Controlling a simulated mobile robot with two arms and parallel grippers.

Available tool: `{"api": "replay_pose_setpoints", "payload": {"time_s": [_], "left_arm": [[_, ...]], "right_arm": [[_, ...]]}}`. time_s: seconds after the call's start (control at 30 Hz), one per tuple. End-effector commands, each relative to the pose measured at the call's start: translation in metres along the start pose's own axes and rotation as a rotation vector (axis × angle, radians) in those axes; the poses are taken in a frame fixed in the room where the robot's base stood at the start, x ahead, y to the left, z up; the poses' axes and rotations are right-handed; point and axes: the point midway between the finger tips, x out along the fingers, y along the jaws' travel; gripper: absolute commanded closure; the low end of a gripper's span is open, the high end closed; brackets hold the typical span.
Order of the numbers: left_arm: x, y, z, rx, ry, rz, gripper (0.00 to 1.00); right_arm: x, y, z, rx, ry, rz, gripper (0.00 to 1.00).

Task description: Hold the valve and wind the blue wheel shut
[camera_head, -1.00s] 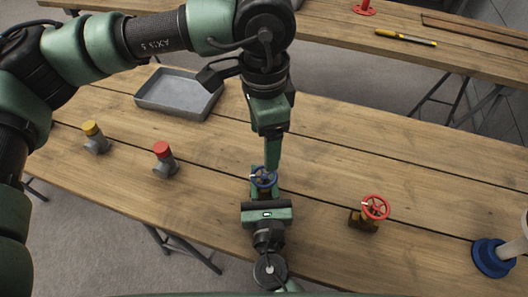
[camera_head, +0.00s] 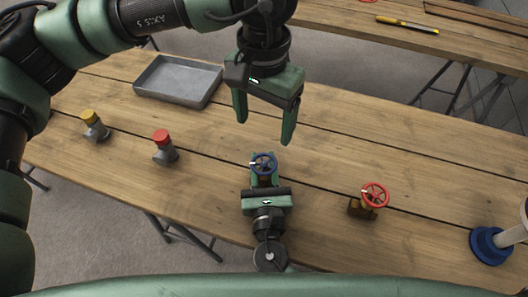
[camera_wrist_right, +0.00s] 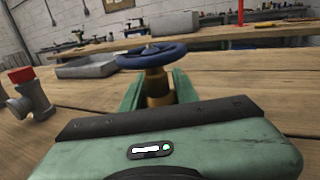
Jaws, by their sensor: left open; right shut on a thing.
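The valve with the blue wheel (camera_head: 264,163) stands upright on the wooden table, near its front edge. My right gripper (camera_head: 264,181) is shut on the valve's body below the wheel. In the right wrist view, the blue wheel (camera_wrist_right: 152,56) sits above a brass body (camera_wrist_right: 157,88) between the green fingers. My left gripper (camera_head: 262,130) is open and empty above and behind the blue wheel, fingers pointing down and apart from it. A white mark shows on the left of the wheel's rim. Much of the valve body is hidden by my right gripper.
A red-wheeled valve (camera_head: 373,196) stands to the right, with a blue-based object (camera_head: 490,245) beyond it. Red-capped (camera_head: 164,146) and yellow-capped (camera_head: 94,125) fittings stand on the left. A grey tray (camera_head: 178,98) lies behind them. The table right of my left gripper is clear.

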Motion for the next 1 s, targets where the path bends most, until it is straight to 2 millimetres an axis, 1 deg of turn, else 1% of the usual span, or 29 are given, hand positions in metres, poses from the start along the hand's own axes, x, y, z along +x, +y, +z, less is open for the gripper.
{"api": "replay_pose_setpoints", "payload": {"time_s": [0.03,0.1,1.0], "left_arm": [[0.0,0.0003,0.0001,-0.106,0.0,0.0,0.25],[-0.0001,0.0004,0.0001,-0.264,0.0,0.0,0.25],[-0.0001,0.0009,0.0005,-2.302,-0.002,0.0,0.25]], "right_arm": [[0.0002,-0.0002,0.0005,0.0,-0.001,-0.001,1.0],[0.0002,-0.0002,0.0005,0.0,-0.001,-0.001,1.0],[0.0003,-0.0002,0.0006,0.0,-0.001,-0.001,1.0]]}}
